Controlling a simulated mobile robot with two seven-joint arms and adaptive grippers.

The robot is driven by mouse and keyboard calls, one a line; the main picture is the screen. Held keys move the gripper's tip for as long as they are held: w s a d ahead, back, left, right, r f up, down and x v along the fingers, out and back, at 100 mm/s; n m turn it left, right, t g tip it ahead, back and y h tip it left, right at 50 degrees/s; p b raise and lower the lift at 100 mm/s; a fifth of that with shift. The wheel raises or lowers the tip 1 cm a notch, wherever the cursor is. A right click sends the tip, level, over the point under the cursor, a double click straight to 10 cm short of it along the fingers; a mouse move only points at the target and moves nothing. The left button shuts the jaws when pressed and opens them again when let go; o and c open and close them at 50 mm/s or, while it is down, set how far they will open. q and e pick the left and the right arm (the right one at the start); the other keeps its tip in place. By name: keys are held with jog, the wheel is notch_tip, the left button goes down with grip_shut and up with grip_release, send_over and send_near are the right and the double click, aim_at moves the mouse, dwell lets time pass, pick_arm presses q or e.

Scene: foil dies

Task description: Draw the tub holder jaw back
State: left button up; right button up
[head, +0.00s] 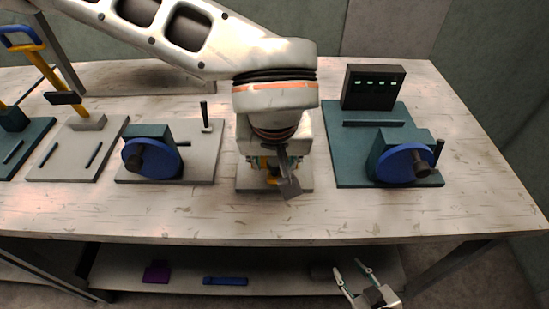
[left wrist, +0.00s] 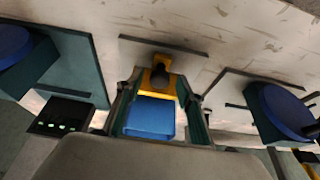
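The tub holder's grey base plate (head: 246,184) lies at the middle of the bench's front, mostly hidden in the head view under my left gripper (head: 270,176). A little yellow (head: 272,181) shows below that gripper. In the left wrist view, a yellow piece with a dark knob (left wrist: 159,77) stands just beyond a blue box-shaped part (left wrist: 150,117). My left gripper (left wrist: 161,86) has its fingers apart, one on each side of these parts. I cannot tell whether they touch. My right gripper (head: 350,270) is open and empty, low in front of the bench.
A blue wheel (head: 152,156) on a grey plate stands to the left. A blue wheel (head: 404,164) on a teal plate stands to the right, with a dark display box (head: 373,87) behind. A purple piece (head: 156,271) and blue piece (head: 226,281) lie on the lower shelf.

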pick_arm(q)
jog(key=v, duration=1.1)
jog(key=shift+s+r, duration=0.25)
jog(key=shift+r, duration=0.05)
